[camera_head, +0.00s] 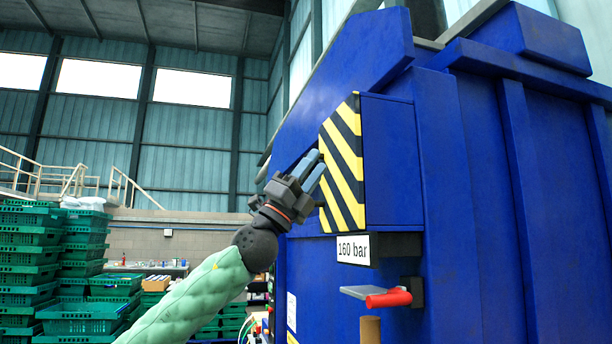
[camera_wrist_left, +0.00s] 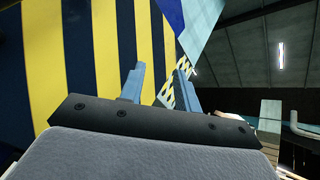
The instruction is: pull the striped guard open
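The striped guard (camera_head: 343,165), with yellow and black diagonal bands, is on the front of the blue machine (camera_head: 465,180). My left gripper (camera_head: 314,163) is raised at the guard's left edge, with its blue fingers pointing up towards it. In the left wrist view the guard (camera_wrist_left: 95,50) fills the left and middle. There the two fingers of the left gripper (camera_wrist_left: 160,80) stand apart, near the guard's edge. I cannot tell whether they touch it. My right gripper is in neither view.
A "160 bar" sign (camera_head: 353,249) sits below the guard. Below it a red handle (camera_head: 389,298) and a grey plate (camera_head: 366,292) stick out from the machine. Stacked green crates (camera_head: 30,260) stand at the left. The space left of the machine, above the crates, is open.

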